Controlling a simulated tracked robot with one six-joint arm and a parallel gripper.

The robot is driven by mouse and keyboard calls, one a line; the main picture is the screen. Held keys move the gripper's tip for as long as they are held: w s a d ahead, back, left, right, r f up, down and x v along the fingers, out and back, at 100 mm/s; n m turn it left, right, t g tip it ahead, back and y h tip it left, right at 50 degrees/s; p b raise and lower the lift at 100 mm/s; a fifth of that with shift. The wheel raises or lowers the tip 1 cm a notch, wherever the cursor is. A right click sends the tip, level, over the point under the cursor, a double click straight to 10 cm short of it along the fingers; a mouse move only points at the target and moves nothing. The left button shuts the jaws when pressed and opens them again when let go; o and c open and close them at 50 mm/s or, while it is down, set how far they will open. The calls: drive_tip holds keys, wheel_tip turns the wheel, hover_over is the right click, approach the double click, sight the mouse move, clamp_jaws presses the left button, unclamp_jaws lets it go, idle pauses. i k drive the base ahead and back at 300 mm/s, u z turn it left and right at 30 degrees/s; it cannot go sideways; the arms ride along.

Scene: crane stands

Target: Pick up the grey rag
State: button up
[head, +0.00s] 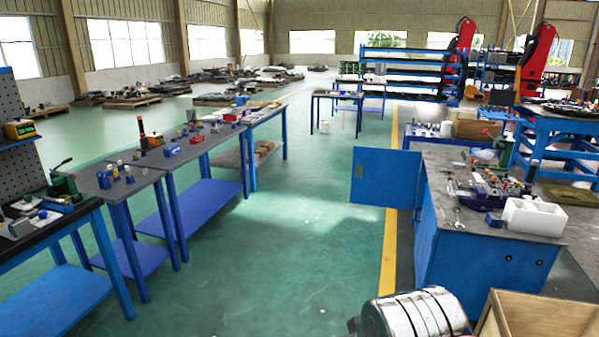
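I cannot make out a grey rag for certain in the head view. Small grey items (22,228) lie on the black-topped bench at the near left, but they are too small to identify. The cluttered top of the blue cabinet on the right also holds small items that I cannot tell apart. My gripper is not in view.
Blue-legged workbenches (118,183) line the left. A blue cabinet (480,272) with an open door (385,178) stands right, bearing a white box (533,217). A shiny metal cylinder (412,316) and wooden crate (545,315) are near. The green floor (290,235) between is clear.

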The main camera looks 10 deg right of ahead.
sight(455, 165)
drive_tip(key=z, duration=0.35)
drive_tip(key=i, duration=1.5)
drive_tip(key=z, duration=0.85)
drive_tip(key=i, duration=0.7)
drive_tip(key=z, duration=0.5)
drive_tip(key=i, duration=0.65)
drive_tip(key=z, duration=0.3)
